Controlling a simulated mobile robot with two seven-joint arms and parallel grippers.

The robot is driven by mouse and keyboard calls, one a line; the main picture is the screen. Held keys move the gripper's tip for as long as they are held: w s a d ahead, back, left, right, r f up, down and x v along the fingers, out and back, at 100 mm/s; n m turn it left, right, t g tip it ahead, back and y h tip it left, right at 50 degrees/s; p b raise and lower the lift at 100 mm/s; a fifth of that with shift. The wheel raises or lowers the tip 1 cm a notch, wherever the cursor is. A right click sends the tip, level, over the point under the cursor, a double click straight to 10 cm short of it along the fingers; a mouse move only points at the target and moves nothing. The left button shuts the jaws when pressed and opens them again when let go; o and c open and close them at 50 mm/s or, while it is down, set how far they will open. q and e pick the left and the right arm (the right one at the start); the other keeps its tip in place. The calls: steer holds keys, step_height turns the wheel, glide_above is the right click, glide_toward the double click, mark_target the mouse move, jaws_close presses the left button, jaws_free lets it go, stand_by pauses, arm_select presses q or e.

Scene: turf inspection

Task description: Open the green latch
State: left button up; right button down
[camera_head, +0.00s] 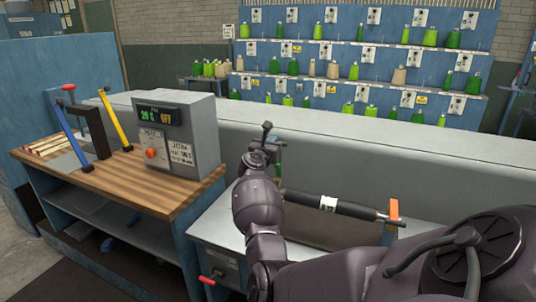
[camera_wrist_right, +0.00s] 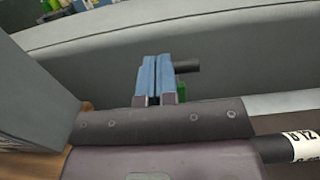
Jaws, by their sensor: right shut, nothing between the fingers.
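A small green part (camera_wrist_right: 182,91), which looks like the green latch, shows just right of my right gripper's fingers in the right wrist view. A dark round bar (camera_wrist_right: 187,66) sticks out to the right just above it. In the head view a bit of green (camera_head: 279,168) shows beside my right wrist; most of it is hidden by my arm. My right gripper (camera_wrist_right: 157,62) has its two blue fingers together with nothing between them. The fingers overlap the bar in the picture; I cannot tell whether they touch it. My left gripper is not in view.
A grey control box (camera_head: 190,115) stands on the wooden-topped bench (camera_head: 125,180) at left. A long grey wall (camera_head: 370,150) runs behind my arm. Shelves of bottles (camera_head: 365,55) stand far back.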

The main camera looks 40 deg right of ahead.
steer(key=d, duration=0.1)
steer(key=w+d, duration=0.1)
steer(key=d, duration=0.1)
steer(key=shift+w+r+y+p, duration=0.15)
steer(key=shift+r+y+p, duration=0.15)
steer(key=shift+r+p, duration=0.1)
steer(key=d, duration=0.1)
steer(key=w+d+f, duration=0.1)
steer(key=shift+d+g+y, duration=0.35)
steer(key=shift+g+y, duration=0.05)
